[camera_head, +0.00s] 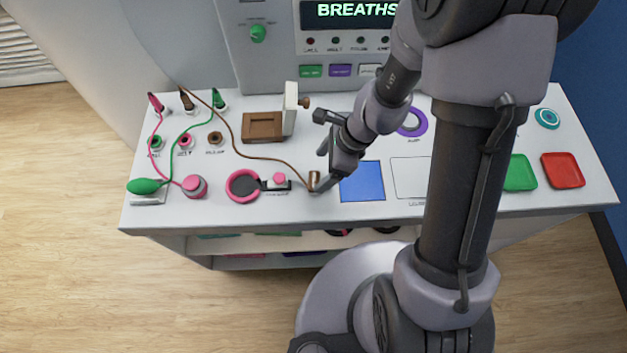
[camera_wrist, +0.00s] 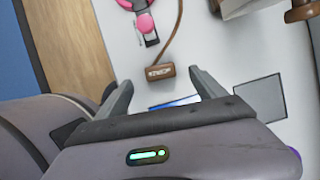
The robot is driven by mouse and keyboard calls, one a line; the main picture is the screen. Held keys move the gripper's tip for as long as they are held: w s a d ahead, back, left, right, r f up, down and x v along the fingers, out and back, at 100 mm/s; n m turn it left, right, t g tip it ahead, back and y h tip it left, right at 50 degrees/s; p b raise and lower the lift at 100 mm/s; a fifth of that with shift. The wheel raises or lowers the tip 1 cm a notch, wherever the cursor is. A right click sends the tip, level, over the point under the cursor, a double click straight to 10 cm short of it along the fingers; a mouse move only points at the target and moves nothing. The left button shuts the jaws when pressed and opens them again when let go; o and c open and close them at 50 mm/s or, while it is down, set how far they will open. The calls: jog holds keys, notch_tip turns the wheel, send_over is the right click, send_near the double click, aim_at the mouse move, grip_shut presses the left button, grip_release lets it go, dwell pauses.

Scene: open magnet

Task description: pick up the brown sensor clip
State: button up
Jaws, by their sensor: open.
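The brown sensor clip (camera_head: 314,181) stands on the white table near its front edge, just left of the blue square, at the end of a brown cable. In the wrist view the clip (camera_wrist: 160,72) lies just beyond the fingertips, roughly midway between them, with its cable leading away upward. My gripper (camera_head: 322,150) is open and empty, with its fingers apart near the clip. The open fingers also show in the wrist view (camera_wrist: 160,80). I see no contact between fingers and clip.
A pink ring (camera_head: 243,185) and a small black holder with a pink knob (camera_head: 279,181) sit left of the clip. A brown box (camera_head: 263,127) with a white upright stands behind. The blue square (camera_head: 362,182) lies to the right. Green and pink cables run at far left.

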aim_at(315, 180)
jog(key=b+x, duration=0.1)
jog(key=x, duration=0.1)
jog(key=b+x, duration=0.1)
jog(key=x, duration=0.1)
jog(key=b+x, duration=0.1)
jog(key=x, duration=0.1)
jog(key=shift+s+d+f, duration=0.1)
jog(key=shift+d+f, duration=0.05)
jog(key=shift+d, duration=0.15)
jog(key=c, duration=1.5)
jog(key=shift+o, duration=0.2)
